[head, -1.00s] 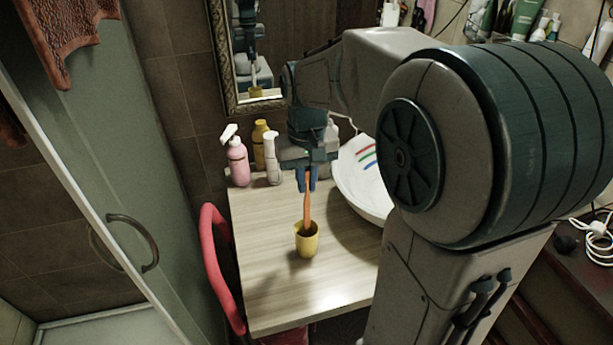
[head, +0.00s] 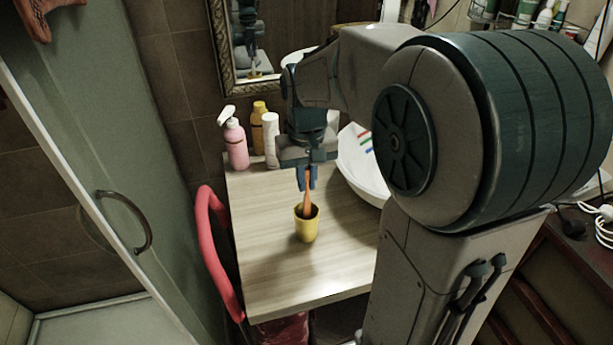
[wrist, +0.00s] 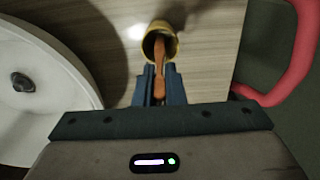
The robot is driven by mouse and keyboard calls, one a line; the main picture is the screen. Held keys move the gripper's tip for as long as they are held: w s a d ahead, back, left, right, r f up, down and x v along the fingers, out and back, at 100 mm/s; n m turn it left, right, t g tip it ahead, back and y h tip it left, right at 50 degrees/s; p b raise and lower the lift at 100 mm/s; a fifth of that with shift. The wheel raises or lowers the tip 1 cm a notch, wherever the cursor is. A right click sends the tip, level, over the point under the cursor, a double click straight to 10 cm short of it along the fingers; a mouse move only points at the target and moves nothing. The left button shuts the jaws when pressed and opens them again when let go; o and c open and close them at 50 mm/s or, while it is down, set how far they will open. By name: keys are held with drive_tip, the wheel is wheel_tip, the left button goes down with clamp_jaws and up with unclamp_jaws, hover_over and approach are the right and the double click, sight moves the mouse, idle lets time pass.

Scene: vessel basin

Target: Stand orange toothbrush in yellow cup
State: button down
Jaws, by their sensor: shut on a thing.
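The yellow cup (head: 307,228) stands upright on the light wooden counter; it also shows in the wrist view (wrist: 149,50). The orange toothbrush (head: 306,204) is held upright with its lower end inside the cup's mouth; its orange handle shows in the wrist view (wrist: 158,55). My gripper (head: 307,184) is above the cup and shut on the toothbrush's upper part. Its blue fingers (wrist: 160,88) are on both sides of the toothbrush in the wrist view. The toothbrush's lower tip is hidden in the cup, so I cannot tell whether it touches the bottom.
A white basin (head: 361,175) with coloured brushes (head: 366,143) lies right of the cup. A pink spray bottle (head: 236,146), a yellow bottle (head: 258,122) and a white bottle (head: 271,140) stand at the back. A red chair (head: 217,250) is left. The front counter is clear.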

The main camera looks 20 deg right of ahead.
drive_tip(key=c, duration=1.4)
unclamp_jaws()
drive_tip(key=shift+c, duration=0.2)
wheel_tip(320, 180, up, 14)
drive_tip(key=shift+f, duration=0.15)
drive_tip(key=s+f+t, duration=0.3)
drive_tip(key=s+f, duration=1)
drive_tip(key=s, duration=0.1)
drive_tip(key=shift+f, duration=0.2)
